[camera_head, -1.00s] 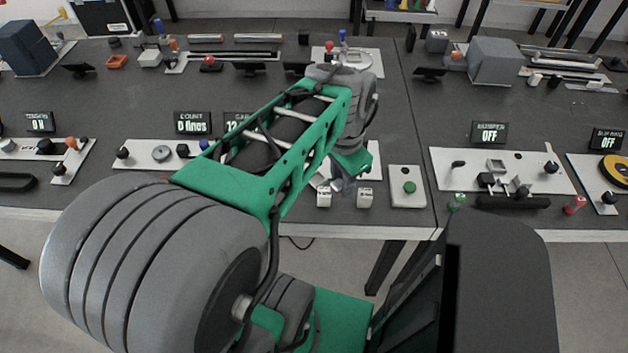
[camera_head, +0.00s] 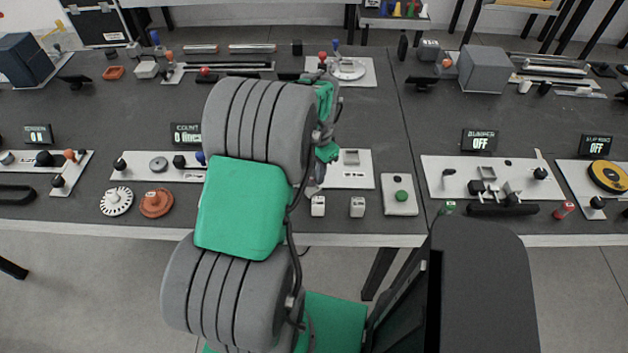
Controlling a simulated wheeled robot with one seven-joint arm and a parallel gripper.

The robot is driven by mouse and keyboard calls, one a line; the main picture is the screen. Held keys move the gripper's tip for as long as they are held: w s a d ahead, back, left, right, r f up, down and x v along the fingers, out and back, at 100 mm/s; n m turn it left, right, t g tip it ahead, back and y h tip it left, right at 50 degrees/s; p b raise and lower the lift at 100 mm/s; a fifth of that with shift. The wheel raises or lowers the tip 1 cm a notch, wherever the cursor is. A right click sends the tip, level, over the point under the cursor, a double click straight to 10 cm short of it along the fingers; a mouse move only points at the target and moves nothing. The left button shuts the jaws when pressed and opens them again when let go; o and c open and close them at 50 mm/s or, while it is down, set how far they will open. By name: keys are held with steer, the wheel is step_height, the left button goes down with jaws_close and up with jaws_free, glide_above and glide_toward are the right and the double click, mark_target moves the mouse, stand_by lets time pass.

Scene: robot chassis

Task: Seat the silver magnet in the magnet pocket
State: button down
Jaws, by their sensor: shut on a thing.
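My gripper (camera_head: 316,180) shows only in part, below the green wrist piece at the right of my arm, over the left edge of a white plate (camera_head: 358,180). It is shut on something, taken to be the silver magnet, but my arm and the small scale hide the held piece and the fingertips. The white plate carries a small grey rectangular fixture (camera_head: 350,157), which may be the magnet pocket; I cannot tell for sure. The gripper is left of this fixture.
Two small white blocks (camera_head: 317,206) (camera_head: 357,207) stand at the bench's front edge. A plate with a green button (camera_head: 401,195) is to the right. A white gear (camera_head: 116,201) and an orange disc (camera_head: 156,202) lie left. A panel with levers (camera_head: 490,182) is further right.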

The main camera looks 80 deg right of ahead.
step_height(320, 180, down, 3)
steer(key=shift+d+f+p, duration=0.15)
steer(key=shift+p, duration=0.35)
steer(key=shift+f, duration=0.15)
steer(key=c, duration=1.2)
jaws_free()
steer(key=shift+o, duration=0.2)
